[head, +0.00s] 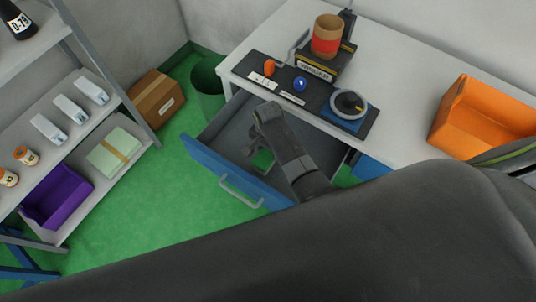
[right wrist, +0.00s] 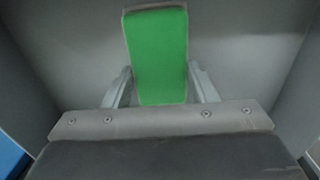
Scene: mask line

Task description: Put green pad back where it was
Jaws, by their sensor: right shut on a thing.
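The green pad (right wrist: 158,55) is upright between the two fingers of my right gripper (right wrist: 161,84) in the right wrist view. The gripper is shut on it, with a finger at each side edge. In the head view my right gripper (head: 261,150) is inside the open drawer (head: 222,133), which has a blue front and a grey inside. A small part of the green pad (head: 263,160) shows below it; the rest is hidden by the gripper and arm. I cannot tell whether the pad touches the drawer floor. My left gripper is not in view.
The white desk (head: 405,135) above the drawer bears a black mat (head: 325,105) with small items, and an orange bin (head: 480,115). A shelf rack with a purple bin (head: 57,195) stands left. A cardboard box (head: 155,97) and dark green bin (head: 206,88) are behind the drawer.

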